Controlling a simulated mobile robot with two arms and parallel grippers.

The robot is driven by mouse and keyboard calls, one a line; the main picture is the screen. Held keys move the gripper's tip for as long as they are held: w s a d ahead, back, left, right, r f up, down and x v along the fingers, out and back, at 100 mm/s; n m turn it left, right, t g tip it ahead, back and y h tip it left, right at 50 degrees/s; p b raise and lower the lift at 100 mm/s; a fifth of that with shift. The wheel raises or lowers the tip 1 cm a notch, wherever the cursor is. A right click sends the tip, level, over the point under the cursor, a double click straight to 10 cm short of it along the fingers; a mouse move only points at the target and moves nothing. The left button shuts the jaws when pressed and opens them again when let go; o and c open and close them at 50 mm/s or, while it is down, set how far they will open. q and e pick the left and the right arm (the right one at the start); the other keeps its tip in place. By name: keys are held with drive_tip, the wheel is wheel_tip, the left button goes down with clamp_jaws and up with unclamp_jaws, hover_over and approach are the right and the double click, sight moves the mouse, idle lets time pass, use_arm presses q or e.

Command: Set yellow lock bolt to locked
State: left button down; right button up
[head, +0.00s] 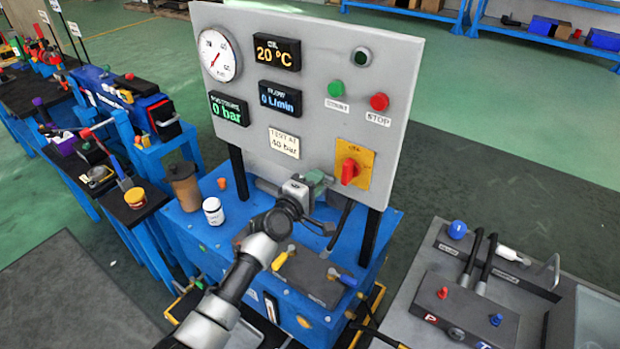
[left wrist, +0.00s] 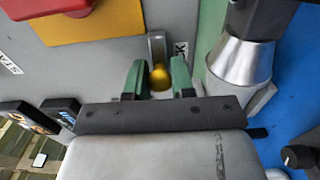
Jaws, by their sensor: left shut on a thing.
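The yellow lock bolt (left wrist: 160,76) shows its round yellow knob in the left wrist view, in front of a grey metal bracket (left wrist: 157,46) on the panel. My left gripper (left wrist: 158,82) has its green fingers on either side of the knob and is shut on it. In the head view my left gripper (head: 318,183) is at the lower part of the grey panel (head: 310,95), left of the red rotary switch (head: 349,170). It hides the bolt there. A label beside the bracket is partly covered. My right gripper is in neither view.
A grey hydraulic unit (head: 465,300) stands to the right. Dark floor lies between them.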

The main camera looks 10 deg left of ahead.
sight(331, 183)
use_arm(q)
drive_tip(key=d, duration=0.1)
drive_tip(key=s+d+p, duration=0.1)
drive_tip(key=d, duration=0.1)
drive_tip(key=shift+s, duration=0.15)
drive_tip(key=shift+d, duration=0.2)
drive_tip(key=shift+a+f, duration=0.1)
drive_tip(key=c, duration=1.3)
unclamp_jaws()
drive_tip(key=o, duration=0.4)
drive_tip(key=shift+s, duration=0.1)
drive_tip(key=shift+c, duration=0.2)
drive_tip(key=shift+s+a, duration=0.1)
drive_tip(key=shift+s, duration=0.1)
drive_tip(key=v, duration=1)
drive_tip(key=shift+s, duration=0.15)
